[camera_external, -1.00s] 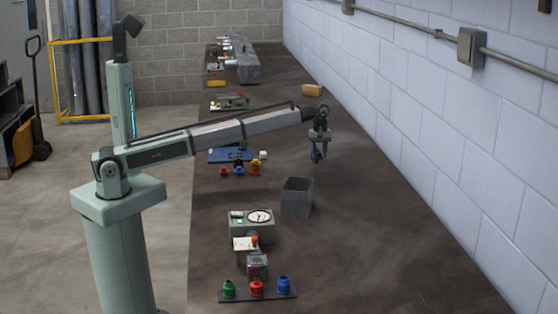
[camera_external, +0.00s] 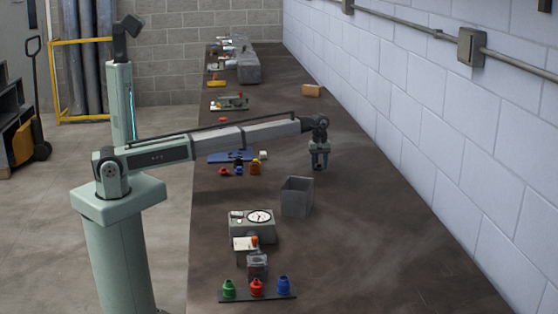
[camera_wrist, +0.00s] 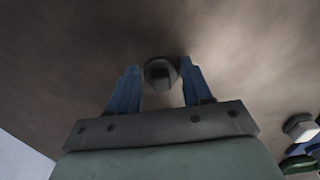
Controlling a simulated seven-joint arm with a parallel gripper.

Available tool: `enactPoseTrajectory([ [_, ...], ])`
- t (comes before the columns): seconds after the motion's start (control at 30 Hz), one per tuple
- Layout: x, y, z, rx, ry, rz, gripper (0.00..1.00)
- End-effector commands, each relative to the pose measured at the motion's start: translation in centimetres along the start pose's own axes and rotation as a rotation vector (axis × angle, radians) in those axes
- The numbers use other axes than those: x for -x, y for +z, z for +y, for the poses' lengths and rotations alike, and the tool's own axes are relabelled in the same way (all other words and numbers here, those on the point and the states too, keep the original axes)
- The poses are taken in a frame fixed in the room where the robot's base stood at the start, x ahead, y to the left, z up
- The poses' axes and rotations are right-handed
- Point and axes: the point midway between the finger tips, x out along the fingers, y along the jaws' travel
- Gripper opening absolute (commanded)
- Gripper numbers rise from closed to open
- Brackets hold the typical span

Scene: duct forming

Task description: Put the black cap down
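The black cap (camera_wrist: 161,73) is a small dark round piece with a raised ridge. In the wrist view it lies at the fingertips, apparently on the brown bench, with narrow gaps to both fingers. My gripper (camera_wrist: 160,72) has two blue fingers standing apart, one on each side of the cap. In the external view my gripper (camera_external: 320,165) is low over the bench, behind and right of the grey open box. The cap cannot be made out clearly there.
The grey open-topped box (camera_external: 297,197) stands nearby. A blue board (camera_external: 230,157) and small coloured fittings (camera_external: 240,168) lie to the left. A dial gauge (camera_external: 252,225) is nearer the camera. An orange block (camera_external: 312,91) lies farther back. The bench right of my gripper is clear.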

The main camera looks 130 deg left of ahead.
Motion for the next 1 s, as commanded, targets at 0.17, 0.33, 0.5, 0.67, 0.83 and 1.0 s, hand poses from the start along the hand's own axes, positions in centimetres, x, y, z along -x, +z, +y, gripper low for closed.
enactPoseTrajectory([
  [0.17, 0.0, 0.0, 0.0, 0.0, 0.0, 0.0, 0.67],
  [0.33, 0.0, 0.0, 0.0, 0.0, 0.0, 0.0, 0.67],
  [0.5, 0.5, 0.0, 0.0, 0.0, 0.001, 0.0, 0.67],
  [0.67, 2.5, 0.0, 0.1, 0.0, 0.001, 0.0, 0.67],
  [0.83, 5.7, 0.0, 0.1, 0.0, 0.002, 0.0, 0.67],
  [1.0, 8.7, 0.0, 0.1, 0.0, 0.001, 0.0, 0.67],
])
